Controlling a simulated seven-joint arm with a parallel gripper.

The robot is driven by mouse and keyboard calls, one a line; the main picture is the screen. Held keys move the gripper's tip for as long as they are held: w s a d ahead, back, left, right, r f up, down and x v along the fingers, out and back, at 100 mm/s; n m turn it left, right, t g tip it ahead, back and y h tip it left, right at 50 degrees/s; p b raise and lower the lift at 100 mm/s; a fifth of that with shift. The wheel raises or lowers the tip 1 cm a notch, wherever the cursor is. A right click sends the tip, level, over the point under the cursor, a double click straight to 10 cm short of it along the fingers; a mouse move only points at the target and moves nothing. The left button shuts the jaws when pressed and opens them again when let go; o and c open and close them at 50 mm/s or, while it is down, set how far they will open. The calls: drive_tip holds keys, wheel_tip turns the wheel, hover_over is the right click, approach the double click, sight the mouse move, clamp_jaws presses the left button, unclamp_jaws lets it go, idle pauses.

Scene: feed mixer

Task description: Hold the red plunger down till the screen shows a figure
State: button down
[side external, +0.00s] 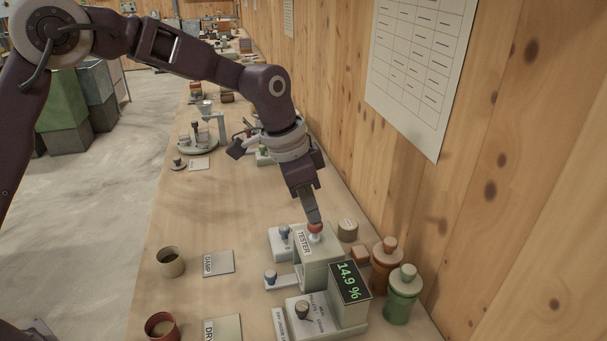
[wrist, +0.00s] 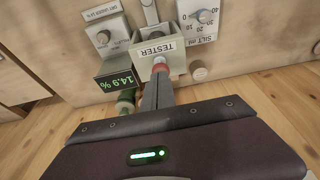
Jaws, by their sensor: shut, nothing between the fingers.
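The red plunger (side external: 315,228) is on top of the pale tester (side external: 318,270), beside its "TESTER" label. My gripper (side external: 315,220) is shut and empty, pointing down with its fingertips at the plunger's top. In the wrist view the shut fingers (wrist: 158,85) meet the red plunger (wrist: 160,68), touching it or very close. How far the plunger is pressed in cannot be told. The screen (side external: 349,282) is dark and shows "14.9 %" in green. It also shows upside down in the wrist view (wrist: 118,82).
A green jar (side external: 401,300) and a brown jar (side external: 384,268) stand right of the tester by the wooden wall. A "DAMP" card (side external: 218,263), a "DRY" card (side external: 222,328), a beige cup (side external: 171,262) and a red cup (side external: 162,327) lie left.

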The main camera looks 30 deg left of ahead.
drive_tip(key=v, duration=1.2)
drive_tip(key=shift+w+d, duration=0.3)
drive_tip(key=shift+r, duration=0.15)
drive_tip(key=s+a+r+n+t+y, duration=0.1)
drive_tip(key=s+a+r+n, duration=0.15)
drive_tip(key=s+a, duration=0.45)
drive_tip(key=s+a+r+n+t+y, duration=0.1)
drive_tip(key=s+a+r+n, duration=0.15)
drive_tip(key=s, duration=0.85)
drive_tip(key=s+a+f+n, duration=0.2)
drive_tip(key=s+f, duration=0.1)
drive_tip(key=s, duration=0.2)
drive_tip(key=s+a+f+n+t, duration=0.1)
drive_tip(key=s+a+f+n, duration=0.1)
drive_tip(key=s, duration=0.4)
drive_tip(key=shift+s+a+f, duration=0.15)
drive_tip(key=shift+s+f, duration=0.1)
drive_tip(key=shift+f, duration=0.55)
